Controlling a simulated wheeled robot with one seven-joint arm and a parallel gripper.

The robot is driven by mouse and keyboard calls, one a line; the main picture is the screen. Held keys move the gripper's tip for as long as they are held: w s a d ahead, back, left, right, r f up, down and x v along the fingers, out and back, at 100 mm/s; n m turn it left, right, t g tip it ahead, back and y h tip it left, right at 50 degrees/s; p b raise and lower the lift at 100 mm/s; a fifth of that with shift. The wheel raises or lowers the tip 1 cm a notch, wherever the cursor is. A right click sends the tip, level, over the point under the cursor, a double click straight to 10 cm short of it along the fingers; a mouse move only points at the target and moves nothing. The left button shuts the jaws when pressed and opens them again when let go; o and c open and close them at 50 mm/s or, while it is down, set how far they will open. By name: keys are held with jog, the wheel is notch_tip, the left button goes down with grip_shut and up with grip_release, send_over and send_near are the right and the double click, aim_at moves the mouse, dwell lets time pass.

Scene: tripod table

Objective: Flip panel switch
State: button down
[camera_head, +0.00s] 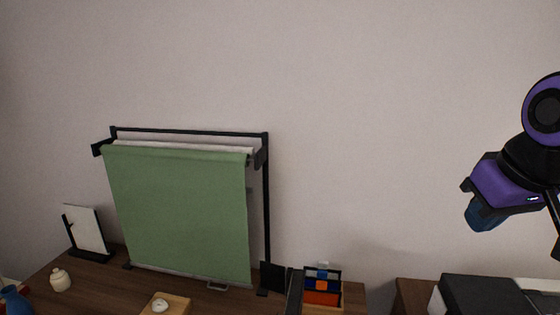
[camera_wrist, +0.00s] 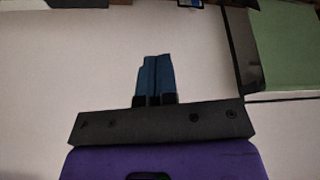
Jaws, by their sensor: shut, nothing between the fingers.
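I cannot make out a panel switch for certain. A small wooden block with a round white piece on top (camera_head: 165,303) sits at the front edge of the head view, on the brown table (camera_head: 75,281). My gripper (camera_head: 482,216) is at the right of the head view, in front of the bare wall, well apart from the block and above table height. Its blue fingers (camera_wrist: 155,78) are together and empty in the wrist view. The wrist view shows mostly pale wall behind them, with no switch recognisable.
A green screen on a black frame (camera_head: 180,215) stands on the table and shows in the wrist view (camera_wrist: 285,45). A white panel on a stand (camera_head: 87,230), a white jar (camera_head: 60,280), a blue-and-orange rack (camera_head: 322,290) and a black box (camera_head: 480,293) stand around it.

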jog(key=shift+m, duration=0.6)
jog(key=s, duration=0.1)
jog(key=s+d+r, duration=0.1)
jog(key=s, duration=0.3)
jog(key=shift+s+d+r, duration=0.2)
jog(key=shift+d+r, duration=0.05)
jog(key=shift+r, duration=0.15)
